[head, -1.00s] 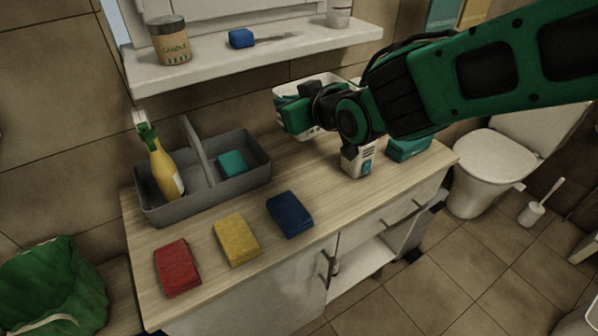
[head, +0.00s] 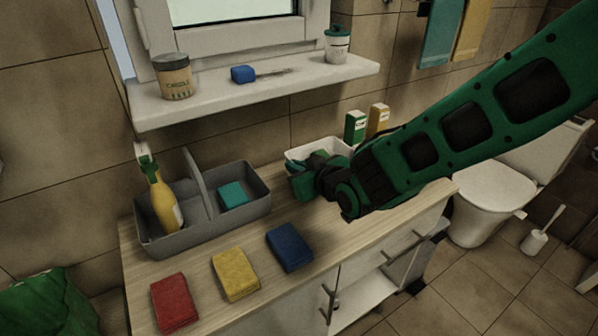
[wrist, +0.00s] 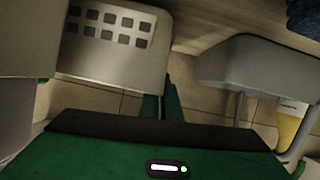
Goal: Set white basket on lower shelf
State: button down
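The white basket (head: 300,154) is over the back of the wooden counter, partly hidden behind my gripper (head: 304,187) in the head view. In the wrist view the basket (wrist: 112,55) shows its wall with rows of square holes at upper left. My green fingers (wrist: 161,105) are close together at the basket's lower right edge, and the gripper looks shut on its wall. I cannot tell whether the basket's base touches the counter. Below the counter, an open white shelf space (head: 362,295) shows beneath the drawer.
A grey caddy (head: 256,196) with a yellow spray bottle (head: 163,205) stands left of my gripper. Red (head: 174,302), yellow (head: 235,273) and blue (head: 289,247) sponges line the counter front. Green (head: 355,126) and yellow (head: 378,121) containers stand behind my arm.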

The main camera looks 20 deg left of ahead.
jog(key=shift+f, duration=0.55)
jog(key=shift+f, duration=0.1)
jog(key=c, duration=2)
grip_release()
